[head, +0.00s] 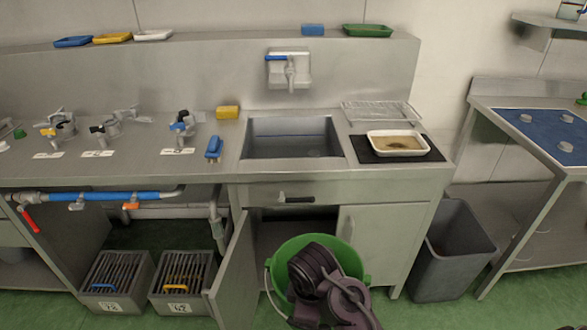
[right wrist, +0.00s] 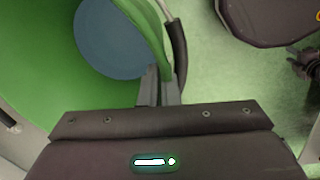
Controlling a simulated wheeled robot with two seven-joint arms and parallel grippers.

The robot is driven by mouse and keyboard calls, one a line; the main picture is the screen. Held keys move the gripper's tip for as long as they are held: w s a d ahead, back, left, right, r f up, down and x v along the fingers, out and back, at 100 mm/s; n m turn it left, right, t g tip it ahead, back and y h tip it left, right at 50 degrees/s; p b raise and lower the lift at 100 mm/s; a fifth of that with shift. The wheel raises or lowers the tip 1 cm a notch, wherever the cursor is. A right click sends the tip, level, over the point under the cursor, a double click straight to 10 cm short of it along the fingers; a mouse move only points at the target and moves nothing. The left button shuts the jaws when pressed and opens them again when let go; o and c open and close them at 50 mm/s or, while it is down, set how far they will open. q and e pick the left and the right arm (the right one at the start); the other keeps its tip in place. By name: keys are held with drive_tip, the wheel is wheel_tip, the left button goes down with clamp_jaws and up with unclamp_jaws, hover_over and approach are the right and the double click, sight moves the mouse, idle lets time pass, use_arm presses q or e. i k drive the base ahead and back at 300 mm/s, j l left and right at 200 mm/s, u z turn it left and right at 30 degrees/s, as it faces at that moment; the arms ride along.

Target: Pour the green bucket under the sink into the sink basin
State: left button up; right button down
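The green bucket (head: 360,260) is in front of the open cabinet under the sink, at the bottom middle of the head view. My dark arm covers much of it. In the right wrist view the bucket (right wrist: 40,60) is large, with a blue-grey surface inside. The fingers of my right gripper (right wrist: 158,90) are closed on its rim. In the head view my arm hides these fingertips. The sink basin (head: 292,146) looks empty, above and behind the bucket. I cannot tell whether the bucket touches the floor. My left gripper is not identifiable in either view.
The left cabinet door (head: 235,268) stands open beside the bucket. A wall tap (head: 290,72) is above the basin. A white tray (head: 398,133) with brownish contents sits on a dark mat right of it. A grey bin (head: 452,255) stands on the floor at right.

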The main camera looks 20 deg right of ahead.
sight(295, 137)
drive_tip(key=z, duration=0.6)
drive_tip(key=i+j+z, duration=0.1)
drive_tip(key=z, duration=1.05)
drive_tip(key=j+z, duration=0.1)
drive_tip(key=z, duration=0.5)
drive_tip(key=j+z, duration=0.15)
drive_tip(key=z, duration=0.45)
drive_tip(key=j+z, duration=0.1)
drive_tip(key=z, duration=1.05)
drive_tip(key=j+z, duration=0.15)
drive_tip(key=z, duration=0.45)
drive_tip(key=k+u, duration=0.25)
drive_tip(key=k, duration=0.3)
drive_tip(key=k+l+u, duration=0.15)
drive_tip(key=k+u, duration=0.2)
drive_tip(key=k, duration=0.25)
drive_tip(key=k+u, duration=0.35)
drive_tip(key=k, duration=0.25)
drive_tip(key=k+j+u, duration=0.15)
drive_tip(key=k+u, duration=0.2)
drive_tip(key=k, duration=0.25)
drive_tip(key=k+j+u, duration=0.15)
drive_tip(key=u, duration=1.1)
